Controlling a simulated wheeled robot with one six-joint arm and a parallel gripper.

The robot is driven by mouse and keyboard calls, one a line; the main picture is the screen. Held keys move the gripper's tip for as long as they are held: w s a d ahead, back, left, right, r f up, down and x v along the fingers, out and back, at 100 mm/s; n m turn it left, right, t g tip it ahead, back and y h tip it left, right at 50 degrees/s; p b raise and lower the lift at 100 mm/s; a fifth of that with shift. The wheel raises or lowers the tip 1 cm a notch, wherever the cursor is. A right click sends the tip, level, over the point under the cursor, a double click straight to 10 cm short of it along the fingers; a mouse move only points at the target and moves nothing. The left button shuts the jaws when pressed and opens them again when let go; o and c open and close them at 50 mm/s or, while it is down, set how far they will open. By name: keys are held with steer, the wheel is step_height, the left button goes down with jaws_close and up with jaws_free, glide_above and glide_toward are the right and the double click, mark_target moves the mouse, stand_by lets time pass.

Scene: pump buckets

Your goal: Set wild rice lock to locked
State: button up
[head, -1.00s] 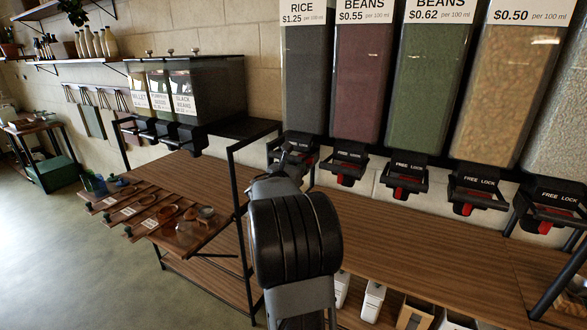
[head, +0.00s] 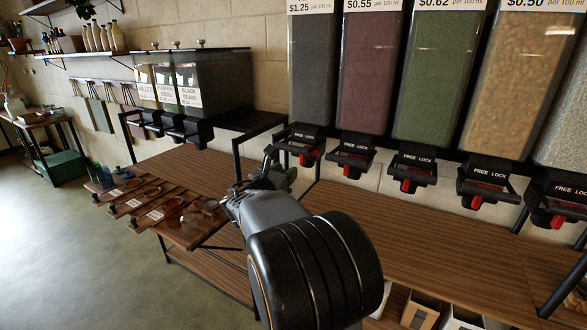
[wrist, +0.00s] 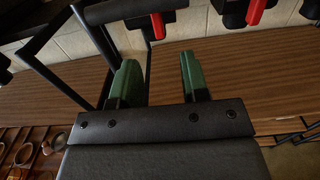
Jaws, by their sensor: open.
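The wild rice dispenser (head: 312,70) is the dark-filled bin at the left of the tall row; its upper label is cut off, leaving $1.25. Its black lock block (head: 298,134) with a red lever (head: 307,159) hangs under it. My gripper (head: 279,172) is just below and left of that lever in the head view, partly hidden by my own arm. In the wrist view my gripper (wrist: 160,80) is open, its green fingertips apart with nothing between. A red lever (wrist: 158,25), seemingly the wild rice one, is ahead of the gap, apart from the fingers.
A neighbouring red lever (wrist: 256,12) is to the right. A black rack frame (head: 238,150) stands close on the left. The wooden counter (head: 420,235) below the dispensers is clear. A lower rack of small bins (head: 190,85) is at the left.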

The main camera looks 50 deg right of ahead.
steer(key=shift+v, duration=1.85)
steer(key=s+a+f+m+g+y, duration=0.2)
steer(key=s+a+f+m+y, duration=0.15)
steer(key=f+m, duration=0.3)
steer(key=s+a+f+m+g+y, duration=0.2)
steer(key=s+a+f+m+y, duration=0.15)
steer(key=f+m, duration=0.3)
steer(key=s+a+m+t+y, duration=0.1)
steer(key=a+y, duration=0.4)
steer(key=a, duration=0.5)
steer(key=s+a+f+m+t+y, duration=0.1)
steer(key=a+m+y, duration=0.4)
steer(key=a, duration=0.5)
steer(key=shift+s+f+m+t+y, duration=0.3)
steer(key=shift+s+m+t, duration=0.3)
steer(key=shift+s+m, duration=0.25)
steer(key=shift+s, duration=0.1)
